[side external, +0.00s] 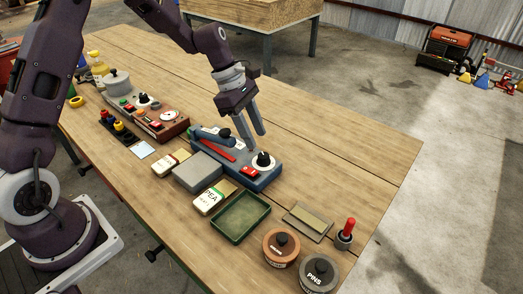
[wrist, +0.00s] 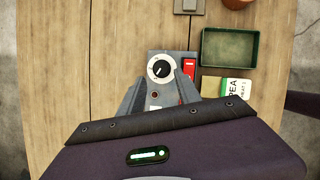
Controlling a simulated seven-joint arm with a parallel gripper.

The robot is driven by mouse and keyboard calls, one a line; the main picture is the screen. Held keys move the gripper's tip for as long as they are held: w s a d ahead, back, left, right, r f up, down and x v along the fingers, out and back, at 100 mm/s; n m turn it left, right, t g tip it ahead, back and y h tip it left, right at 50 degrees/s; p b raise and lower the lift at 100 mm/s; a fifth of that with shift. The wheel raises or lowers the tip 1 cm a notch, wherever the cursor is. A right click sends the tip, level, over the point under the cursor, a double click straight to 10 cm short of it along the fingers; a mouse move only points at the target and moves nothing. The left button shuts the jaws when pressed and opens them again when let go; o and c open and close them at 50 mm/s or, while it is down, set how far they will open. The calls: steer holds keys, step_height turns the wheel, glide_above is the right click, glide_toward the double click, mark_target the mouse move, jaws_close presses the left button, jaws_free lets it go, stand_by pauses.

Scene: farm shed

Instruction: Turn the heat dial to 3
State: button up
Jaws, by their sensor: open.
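The heat dial is a black knob on a round white plate (side external: 263,162) at the right end of a blue-grey unit (side external: 262,182). In the wrist view the dial (wrist: 160,69) lies just ahead of my fingers. A light pointer mark shows on the knob, but the numbers are too small to read. My gripper (side external: 251,141) is open and empty above the unit, pointing down, its fingertips a little above and to the left of the knob. In the wrist view my gripper (wrist: 160,84) has its fingers spread to either side of the unit.
A red switch (side external: 249,171) sits beside the dial, and a lever with a blue-grey arm (side external: 212,136) is behind. A green tray (side external: 240,222), grey box (side external: 197,173), round tins (side external: 280,247) and a red-handled tool (side external: 346,233) stand nearby.

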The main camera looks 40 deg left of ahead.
mark_target(264, 155)
steer(key=x, duration=0.6)
jaws_close()
steer(key=shift+m, duration=0.3)
steer(key=m+g, duration=0.2)
steer(key=m, duration=0.3)
steer(key=shift+w+m, duration=0.15)
steer(key=shift+m, duration=0.15)
steer(key=m+g, duration=0.1)
steer(key=m, duration=0.1)
steer(key=m+g+y, duration=0.1)
steer(key=m, duration=0.2)
steer(key=shift+w+d, duration=0.1)
steer(key=m+y, duration=0.1)
steer(key=m, duration=0.2)
steer(key=m+g+y, duration=0.1)
steer(key=m, duration=0.2)
steer(key=shift+w+d+m, duration=0.1)
steer(key=shift+d+m, duration=0.05)
steer(key=shift+m, duration=0.25)
steer(key=m+y, duration=0.1)
steer(key=m, duration=0.1)
steer(key=m+y, duration=0.1)
steer(key=m, duration=0.2)
steer(key=shift+d+g, duration=0.15)
steer(key=shift+g, duration=0.15)
steer(key=shift+m, duration=0.3)
